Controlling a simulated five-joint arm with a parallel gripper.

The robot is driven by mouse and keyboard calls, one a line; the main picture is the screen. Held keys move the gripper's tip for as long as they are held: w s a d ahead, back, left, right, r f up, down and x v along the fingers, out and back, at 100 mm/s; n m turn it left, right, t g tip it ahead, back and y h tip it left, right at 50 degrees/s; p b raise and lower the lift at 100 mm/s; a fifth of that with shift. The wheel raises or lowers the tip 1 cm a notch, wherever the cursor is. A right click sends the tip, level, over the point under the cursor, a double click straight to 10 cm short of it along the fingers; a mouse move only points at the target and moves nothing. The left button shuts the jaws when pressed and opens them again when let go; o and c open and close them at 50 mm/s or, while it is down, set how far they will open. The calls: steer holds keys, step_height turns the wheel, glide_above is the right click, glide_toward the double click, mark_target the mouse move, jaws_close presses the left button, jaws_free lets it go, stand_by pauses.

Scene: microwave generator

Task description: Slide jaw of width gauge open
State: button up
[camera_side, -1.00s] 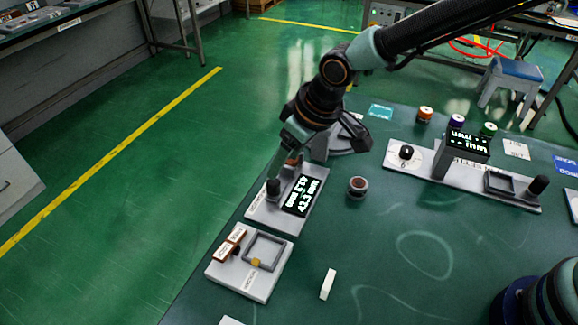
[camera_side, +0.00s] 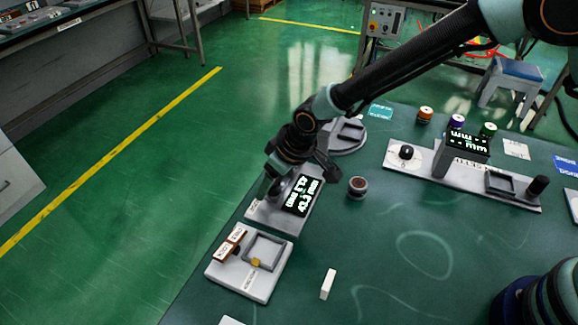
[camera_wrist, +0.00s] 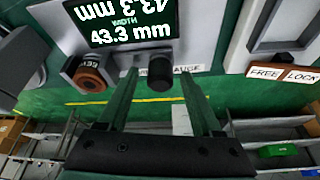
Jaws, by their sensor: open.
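The width gauge (camera_side: 265,213) is a pale plate with a dark display (camera_side: 301,194); it also shows in the wrist view (camera_wrist: 210,55), where the display reads 43.3 mm. A black round knob (camera_wrist: 160,77) and an orange-brown knob (camera_wrist: 90,76) stand at the plate's near edge. My gripper (camera_side: 272,186) is low over the gauge's left side. In the wrist view my gripper (camera_wrist: 160,95) is open, one finger on each side of the black knob. I cannot tell whether either finger touches it. In the side view my gripper hides both knobs.
A pale fixture with a square frame (camera_side: 243,284) and FREE and LOCK labels (camera_wrist: 285,73) sits beside the gauge. A small brown-topped cup (camera_side: 357,186) and a white block (camera_side: 327,284) stand to the right. A second display station (camera_side: 460,170) is farther back. The table's middle is clear.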

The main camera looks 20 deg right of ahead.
jaws_close()
stand_by(1.3)
